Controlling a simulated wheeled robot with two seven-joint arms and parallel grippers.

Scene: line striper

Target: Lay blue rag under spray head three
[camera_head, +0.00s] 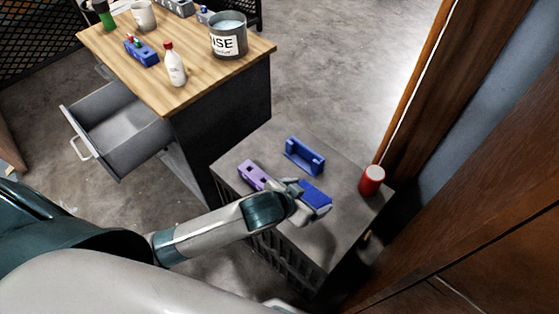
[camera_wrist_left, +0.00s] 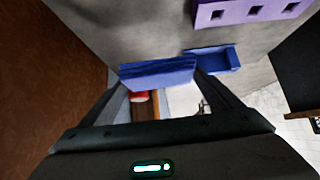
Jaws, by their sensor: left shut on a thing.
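My left gripper (camera_head: 303,196) is over the low grey cabinet and shut on a folded blue rag (camera_head: 316,194). In the left wrist view the rag (camera_wrist_left: 158,73) spans the space between the two fingertips (camera_wrist_left: 160,80). The rag is close above the cabinet top; I cannot tell whether it touches. A purple block (camera_head: 252,174) with square holes lies just left of the gripper, and it shows at the top of the left wrist view (camera_wrist_left: 250,11). No label marks a spray head three that I can read. My right gripper is not in view.
A blue open holder (camera_head: 304,157) and a red can (camera_head: 371,180) stand on the grey cabinet top (camera_head: 335,236). The wooden bench (camera_head: 205,70) carries a grey bucket (camera_head: 228,40), a white bottle (camera_head: 175,68) and a blue block (camera_head: 141,53). Its drawer (camera_head: 118,128) is open.

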